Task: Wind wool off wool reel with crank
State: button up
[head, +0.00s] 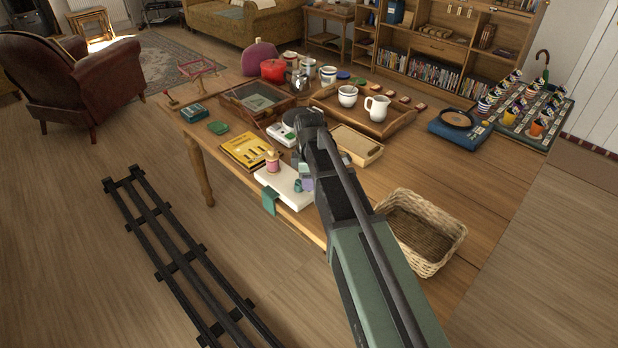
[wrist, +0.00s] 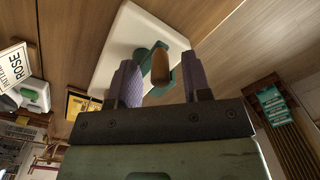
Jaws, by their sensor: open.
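A white board (head: 287,190) lies at the near edge of the table, with a pink spool-like piece (head: 272,160) on its far left part. A green piece (head: 298,186) shows on it beside my gripper. In the wrist view, the white board (wrist: 120,45) carries a green part (wrist: 147,58) with a brown wooden knob (wrist: 160,68), which looks like a crank handle. My gripper (wrist: 160,80) is open, its two purple fingers on either side of the knob with gaps visible. My gripper (head: 304,176) is partly hidden by my arm in the head view.
A yellow book (head: 245,150) lies left of the board. A green flap (head: 269,201) hangs at the table's front edge. A shallow wooden tray (head: 357,145) and a wicker basket (head: 421,232) are to the right. A mug and jug tray (head: 345,119) stands farther back.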

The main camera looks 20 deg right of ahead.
notch_tip(320, 180, up, 11)
jog(key=p, duration=1)
jog(key=shift+f, duration=0.15)
jog(key=shift+f, duration=0.1)
jog(key=s+a+m, duration=0.2)
jog(key=s+m, duration=0.5)
jog(key=s, duration=0.2)
jog(key=s+a+m, duration=0.2)
jog(key=s+m, duration=0.5)
jog(key=s, duration=0.3)
jog(key=shift+a, duration=0.35)
jog(key=shift+s, duration=0.1)
